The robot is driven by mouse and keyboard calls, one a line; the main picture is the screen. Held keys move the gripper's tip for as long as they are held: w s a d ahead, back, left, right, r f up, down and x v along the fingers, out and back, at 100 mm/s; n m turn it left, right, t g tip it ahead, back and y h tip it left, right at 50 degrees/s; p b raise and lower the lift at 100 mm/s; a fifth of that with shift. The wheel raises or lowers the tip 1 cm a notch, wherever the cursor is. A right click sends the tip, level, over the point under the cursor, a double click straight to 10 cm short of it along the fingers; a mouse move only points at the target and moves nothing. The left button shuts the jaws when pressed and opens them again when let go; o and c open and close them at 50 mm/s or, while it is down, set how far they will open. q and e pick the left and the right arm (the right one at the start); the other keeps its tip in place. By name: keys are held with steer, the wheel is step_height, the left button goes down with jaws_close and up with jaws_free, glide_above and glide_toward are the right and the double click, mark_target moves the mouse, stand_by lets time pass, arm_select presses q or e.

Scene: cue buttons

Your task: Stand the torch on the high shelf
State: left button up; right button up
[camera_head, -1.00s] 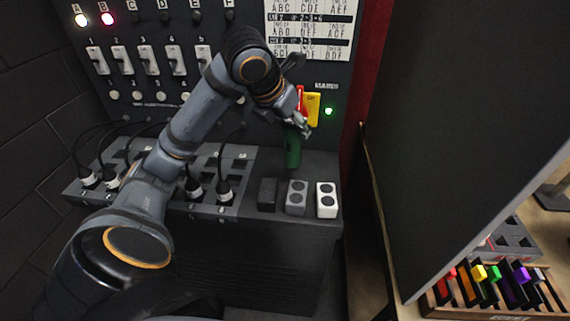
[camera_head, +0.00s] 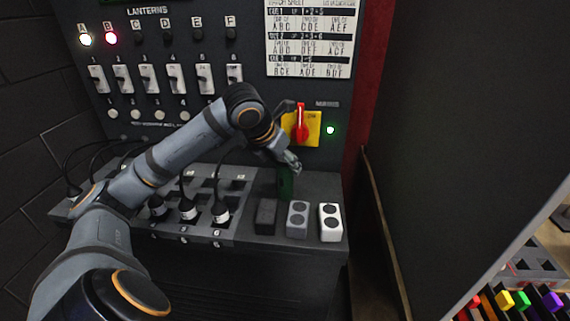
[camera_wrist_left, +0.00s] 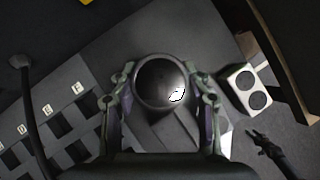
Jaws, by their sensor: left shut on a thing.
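The torch is a green cylinder (camera_head: 286,183) held roughly upright in front of the console's panel, just behind the dark block. Its round, shiny black end (camera_wrist_left: 162,82) faces the camera in the left wrist view. My left gripper (camera_head: 290,163) is shut on the torch, with a finger on each side of it in the wrist view (camera_wrist_left: 162,105). The gripper hides the torch's upper part in the head view. I cannot tell whether its lower end touches the desk. No high shelf can be made out.
Dark, grey and white two-button blocks (camera_head: 330,222) line the desk's front right. Plugs with cables (camera_head: 189,208) stand left of the torch. A red switch on a yellow plate (camera_head: 314,128) is behind the gripper. A large dark panel (camera_head: 450,120) rises on the right.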

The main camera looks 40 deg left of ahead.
arm_select(q)
steer(key=o, duration=1.4)
steer(key=shift+f, duration=0.15)
steer(key=shift+c, duration=0.2)
steer(key=shift+r, duration=0.25)
steer(key=shift+s+r, duration=0.2)
steer(key=shift+r, duration=0.05)
steer(key=b+v, duration=0.1)
steer(key=v, duration=1)
steer(key=shift+o, duration=0.6)
steer(key=shift+s+r, duration=0.1)
steer(key=shift+r, duration=0.05)
